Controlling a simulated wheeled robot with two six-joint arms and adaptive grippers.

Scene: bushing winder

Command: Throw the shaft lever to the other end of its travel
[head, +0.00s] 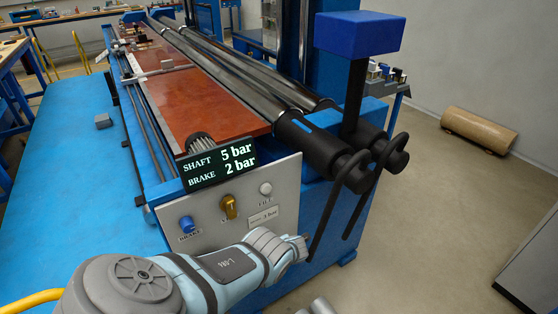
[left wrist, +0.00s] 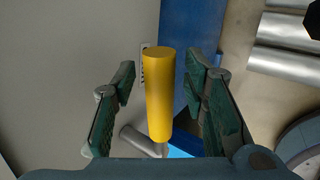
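A yellow cylindrical handle (left wrist: 158,95) on a thin metal stem stands between the fingers of my left gripper (left wrist: 160,82) in the left wrist view. The fingers are open, with a gap on both sides of the handle. The display (head: 219,163) reads SHAFT 5 bar, BRAKE 2 bar. My right gripper is not in view.
A blue knob (head: 187,225) and a pale button (head: 265,189) flank the brass knob. Black bars (head: 330,215) hang from the shaft ends on the right. Silver cylinders (left wrist: 285,45) lie by the floor. Open floor (head: 440,215) extends right of the machine.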

